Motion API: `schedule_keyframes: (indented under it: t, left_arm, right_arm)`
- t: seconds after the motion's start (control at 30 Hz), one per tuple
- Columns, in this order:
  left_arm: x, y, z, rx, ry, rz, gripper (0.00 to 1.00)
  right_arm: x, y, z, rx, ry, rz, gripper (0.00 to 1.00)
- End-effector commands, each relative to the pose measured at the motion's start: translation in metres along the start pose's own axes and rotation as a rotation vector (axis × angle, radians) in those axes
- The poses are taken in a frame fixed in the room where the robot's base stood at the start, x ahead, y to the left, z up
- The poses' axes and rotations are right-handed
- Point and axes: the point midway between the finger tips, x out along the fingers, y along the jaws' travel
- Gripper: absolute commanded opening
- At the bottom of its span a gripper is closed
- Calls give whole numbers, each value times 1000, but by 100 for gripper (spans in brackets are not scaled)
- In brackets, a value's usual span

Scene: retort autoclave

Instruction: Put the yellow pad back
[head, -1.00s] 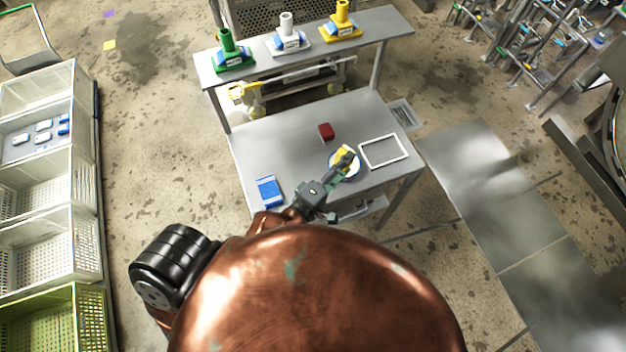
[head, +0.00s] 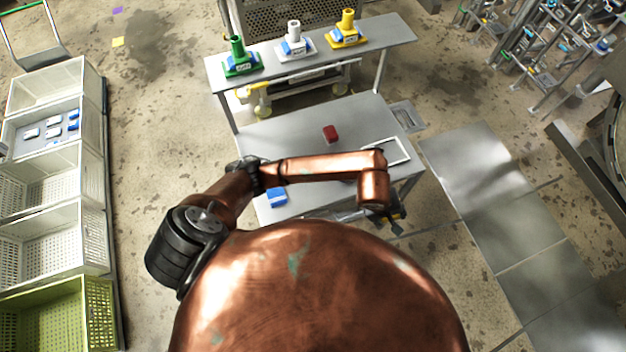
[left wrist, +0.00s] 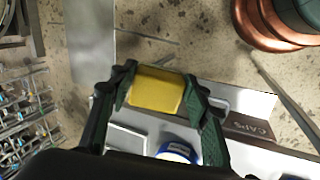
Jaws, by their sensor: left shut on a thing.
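The yellow pad (left wrist: 155,90) is held between the fingers of my left gripper (left wrist: 160,92) in the left wrist view, above the floor and table edge. In the head view my left gripper (head: 394,224) hangs past the front right of the table, small and dark, and the pad cannot be made out there. A white square outline (head: 392,150) is on the table, partly behind my arm. A round dish with a blue rim (left wrist: 178,152) shows in the left wrist view and is mostly hidden by my arm in the head view. My right gripper is out of view.
Green (head: 240,60), white (head: 295,42) and yellow (head: 348,32) stands are on the rear shelf. A box marked CAPS (left wrist: 248,127) is at the table's edge. Crates (head: 50,240) line the left.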

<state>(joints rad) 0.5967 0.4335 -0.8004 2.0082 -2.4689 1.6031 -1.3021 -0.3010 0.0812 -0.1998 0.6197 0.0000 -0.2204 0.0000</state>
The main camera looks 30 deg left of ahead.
Motion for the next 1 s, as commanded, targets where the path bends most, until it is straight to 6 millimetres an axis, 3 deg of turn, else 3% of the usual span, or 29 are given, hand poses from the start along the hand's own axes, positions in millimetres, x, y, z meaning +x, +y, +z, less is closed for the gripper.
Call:
schedule_keyframes:
  t: [0.2,0.4,0.67,1.0]
  left_arm:
    - [-22,-49,-67,-85,27,-255,25]
    - [-53,-74,-115,-163,32,-363,25]
    - [-64,-100,-140,-194,28,-397,25]
    - [-54,-172,-183,-195,27,-396,25]
  right_arm:
    - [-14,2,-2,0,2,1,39]
    - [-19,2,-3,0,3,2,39]
    - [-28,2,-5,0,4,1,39]
    - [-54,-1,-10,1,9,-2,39]
